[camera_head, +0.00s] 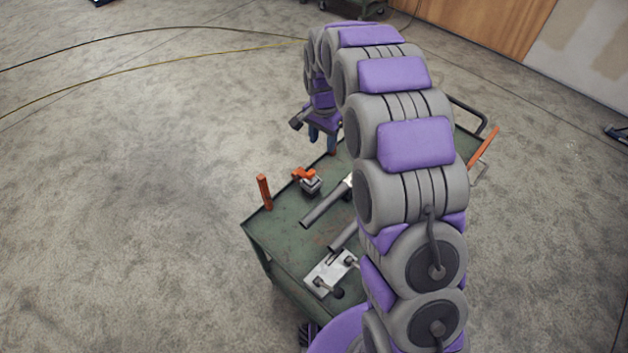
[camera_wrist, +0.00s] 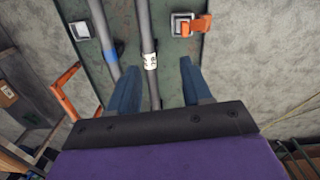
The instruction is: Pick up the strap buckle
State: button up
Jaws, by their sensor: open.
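A small dark grey block with an orange piece on it, which looks like the strap buckle (camera_head: 306,175), sits on the green cart top near its left edge. In the wrist view the orange part (camera_wrist: 195,25) and its grey block lie beyond the right fingertip, near the top edge. My gripper (camera_head: 322,139) is above the far part of the cart, farther back than the buckle. In the wrist view my gripper (camera_wrist: 160,68) has its two blue fingers wide apart, with nothing held. A grey pipe (camera_wrist: 149,50) lies below, showing between the fingers.
The green cart (camera_head: 285,232) also carries grey pipes (camera_head: 325,206) and a light metal plate with fittings (camera_head: 330,272). An orange post (camera_head: 264,191) stands at its left edge. My arm hides the cart's right side. Open concrete floor surrounds it.

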jog(key=m, duration=0.1)
send_over(310, 172)
notch_tip(310, 172, down, 5)
jog(key=f, duration=0.6)
jog(key=f+b, duration=0.1)
jog(key=f, duration=0.4)
jog(key=shift+a+f, duration=0.2)
jog(key=shift+f, duration=0.2)
jog(key=shift+d+f+b, duration=0.4)
jog(key=shift+d+f, duration=0.2)
jog(key=shift+d, duration=0.3)
jog(key=f, duration=0.2)
jog(key=a+f+b, duration=0.1)
jog(key=f, duration=0.1)
jog(key=shift+w+a+f, duration=0.1)
jog(key=shift+a+f, duration=0.05)
jog(key=shift+f, duration=0.05)
jog(key=shift+a+f, duration=0.1)
jog(key=shift+a, duration=0.4)
jog(key=shift+d, duration=0.9)
jog(key=c, duration=0.5)
jog(key=shift+c, duration=1.3)
jog(key=shift+a, duration=0.25)
grip_shut()
jog(key=shift+a, duration=0.35)
jog(key=shift+d, duration=0.1)
